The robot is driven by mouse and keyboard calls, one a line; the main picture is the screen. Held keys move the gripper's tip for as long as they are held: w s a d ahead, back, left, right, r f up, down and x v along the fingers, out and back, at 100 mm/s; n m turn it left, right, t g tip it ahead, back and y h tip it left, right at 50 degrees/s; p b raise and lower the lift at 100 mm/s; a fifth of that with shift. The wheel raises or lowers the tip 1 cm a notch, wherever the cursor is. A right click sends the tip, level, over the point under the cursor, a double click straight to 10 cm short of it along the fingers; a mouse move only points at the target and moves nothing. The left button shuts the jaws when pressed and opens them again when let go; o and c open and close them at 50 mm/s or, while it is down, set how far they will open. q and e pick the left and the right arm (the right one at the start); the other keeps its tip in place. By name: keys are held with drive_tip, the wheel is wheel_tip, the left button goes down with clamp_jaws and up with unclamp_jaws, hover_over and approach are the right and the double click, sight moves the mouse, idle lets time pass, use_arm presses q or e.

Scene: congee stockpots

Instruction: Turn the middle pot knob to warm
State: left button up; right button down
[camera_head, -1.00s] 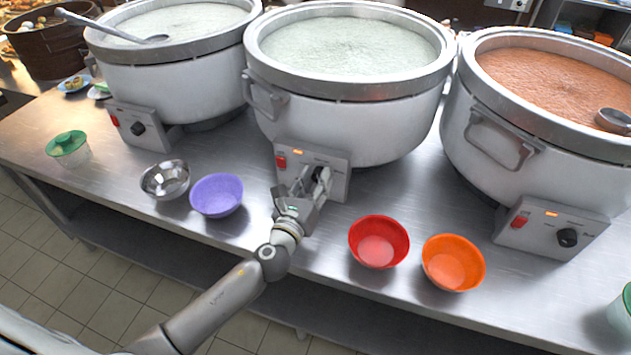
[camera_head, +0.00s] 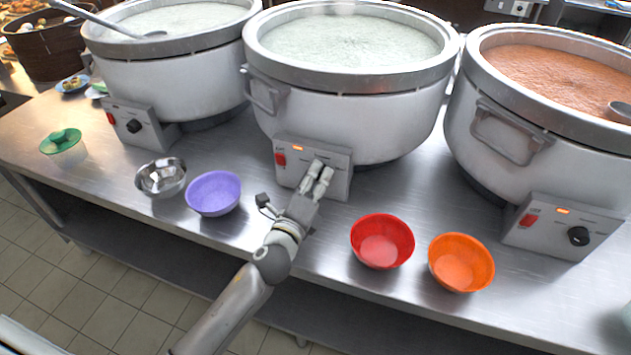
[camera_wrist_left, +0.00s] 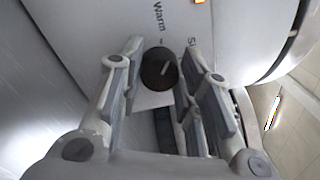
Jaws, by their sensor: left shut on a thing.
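The middle pot (camera_head: 350,122) is white with pale congee, and its control box (camera_head: 288,176) faces me with a red switch and a lit orange light. My left gripper (camera_head: 318,170) reaches up to this box, its fingers covering the knob in the head view. In the left wrist view, the round black knob (camera_wrist_left: 158,68) lies between the two fingers, which are shut on it. The printed word "Warm" (camera_wrist_left: 158,16) is just beyond the knob. My right gripper is out of view.
A purple bowl (camera_head: 213,193) and a steel bowl (camera_head: 161,178) stand left of my arm. A red bowl (camera_head: 382,241) and an orange bowl (camera_head: 461,262) stand to its right. The left pot (camera_head: 180,85) and right pot (camera_head: 530,125) flank the middle one.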

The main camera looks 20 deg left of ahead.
use_arm(q)
drive_tip(key=shift+f+n+b, duration=0.1)
drive_tip(key=shift+n+b, duration=0.2)
drive_tip(key=shift+n, duration=1.4)
drive_tip(key=o, duration=1)
drive_tip(key=shift+s, duration=0.15)
drive_tip(key=s, duration=1.1)
drive_tip(key=shift+s+a+f, duration=0.25)
drive_tip(key=shift+s+a, duration=0.05)
drive_tip(key=shift+s, duration=0.05)
